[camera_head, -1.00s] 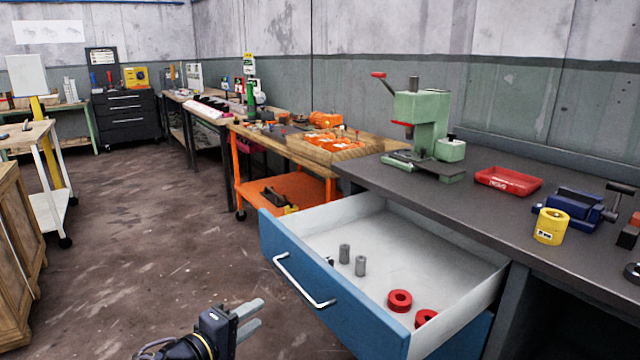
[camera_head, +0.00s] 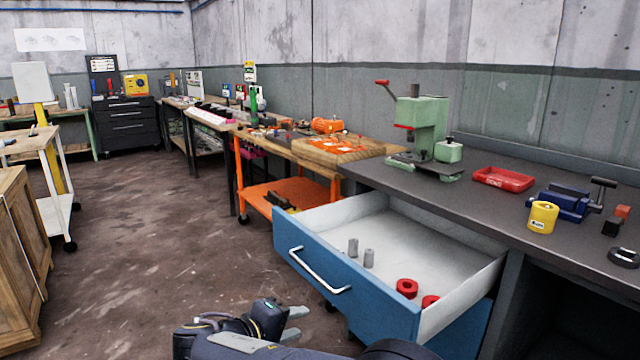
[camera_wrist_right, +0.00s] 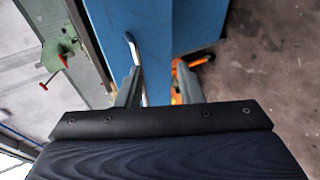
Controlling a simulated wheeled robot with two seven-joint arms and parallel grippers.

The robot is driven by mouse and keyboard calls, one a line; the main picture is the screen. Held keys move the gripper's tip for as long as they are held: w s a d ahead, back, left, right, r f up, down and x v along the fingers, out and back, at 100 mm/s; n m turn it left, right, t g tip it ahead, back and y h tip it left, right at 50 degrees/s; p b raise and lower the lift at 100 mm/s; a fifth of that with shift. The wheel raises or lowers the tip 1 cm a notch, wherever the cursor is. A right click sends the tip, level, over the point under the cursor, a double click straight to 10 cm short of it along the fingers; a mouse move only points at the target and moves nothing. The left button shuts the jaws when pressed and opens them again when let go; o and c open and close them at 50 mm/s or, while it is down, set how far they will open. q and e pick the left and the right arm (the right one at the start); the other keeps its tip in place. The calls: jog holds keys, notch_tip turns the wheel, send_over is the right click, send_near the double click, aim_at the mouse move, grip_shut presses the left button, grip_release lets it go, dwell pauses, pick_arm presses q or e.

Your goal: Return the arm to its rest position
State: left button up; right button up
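My right gripper (camera_head: 300,322) is at the bottom of the head view, in front of the open blue drawer (camera_head: 335,270) and apart from its handle. Its two fingers are spread with nothing between them, as the right wrist view also shows (camera_wrist_right: 157,68). In that view the blue drawer front (camera_wrist_right: 150,25) and its handle (camera_wrist_right: 133,50) lie beyond the fingers. My right forearm runs along the bottom edge of the head view. My left gripper is not in view.
The drawer holds two grey cylinders (camera_head: 353,248) and two red rings (camera_head: 407,288). On the bench above are a green press (camera_head: 425,125), a red tray (camera_head: 503,179), a yellow cylinder (camera_head: 542,217) and a blue vise (camera_head: 570,203). The floor (camera_head: 150,220) left of the drawer is clear.

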jog(key=s+d+f+m+g+y, duration=0.1)
jog(key=s+d+m+g+y, duration=0.2)
jog(key=d, duration=0.8)
jog(key=s+d+m+g+y, duration=0.15)
jog(key=s+d+g, duration=0.35)
jog(key=d, duration=0.6)
jog(key=s+d+f+m+t+y, duration=0.1)
jog(key=s+d+m+t+y, duration=0.2)
jog(key=s, duration=0.7)
jog(key=s+d+f+m+t+y, duration=0.1)
jog(key=s+f+m+y, duration=0.3)
jog(key=s, duration=0.6)
notch_tip(320, 180, up, 29)
jog(key=p, duration=2.7)
jog(key=shift+s+r+n+y, duration=0.15)
jog(key=shift+r+n+y, duration=0.05)
jog(key=shift+n+y, duration=0.15)
jog(key=shift+a+f, duration=0.1)
